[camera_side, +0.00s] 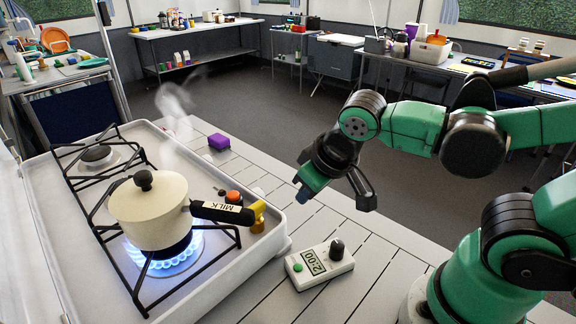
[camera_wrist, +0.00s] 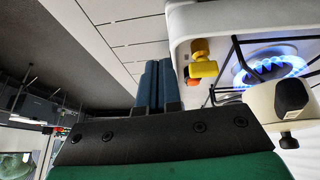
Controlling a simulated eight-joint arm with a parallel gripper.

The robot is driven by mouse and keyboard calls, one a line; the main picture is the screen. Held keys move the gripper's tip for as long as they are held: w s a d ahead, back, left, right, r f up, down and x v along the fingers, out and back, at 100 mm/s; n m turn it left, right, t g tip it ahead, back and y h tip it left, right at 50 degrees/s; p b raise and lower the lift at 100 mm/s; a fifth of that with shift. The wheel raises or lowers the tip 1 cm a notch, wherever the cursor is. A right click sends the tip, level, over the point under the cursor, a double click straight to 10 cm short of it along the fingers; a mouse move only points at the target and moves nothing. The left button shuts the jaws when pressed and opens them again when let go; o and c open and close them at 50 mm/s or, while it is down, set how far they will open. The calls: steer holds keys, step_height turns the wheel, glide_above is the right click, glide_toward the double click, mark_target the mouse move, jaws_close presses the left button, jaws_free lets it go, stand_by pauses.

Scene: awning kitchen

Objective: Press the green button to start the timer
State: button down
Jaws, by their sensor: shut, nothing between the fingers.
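The white timer (camera_side: 335,270) lies on the slatted table in front of the stove's right corner. Its display (camera_side: 314,262) reads 2:00. The round green button (camera_side: 298,267) is at its left end, and a dark knob (camera_side: 337,249) is at its right end. My gripper (camera_side: 303,191) is in the air above the table, behind the timer and apart from it, fingers pointing down and left. In the wrist view the two blue fingers of my gripper (camera_wrist: 158,68) are side by side, shut and empty. The timer is not visible in the wrist view.
A brass valve (camera_side: 258,214) juts from the stove's right side. A purple block (camera_side: 219,142) lies on the table. The table around the timer is clear.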

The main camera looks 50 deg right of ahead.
steer(key=d+r+t, duration=0.1)
steer(key=w+d+r, duration=0.1)
steer(key=shift+d+r+t+y, duration=0.15)
steer(key=shift+d+t+y, duration=0.25)
step_height(320, 180, up, 3)
steer(key=m+g, duration=0.7)
steer(key=m, duration=1.1)
glide_above(297, 266)
steer(key=shift+s, duration=0.1)
step_height(297, 266, down, 14)
steer(key=shift+r, duration=0.1)
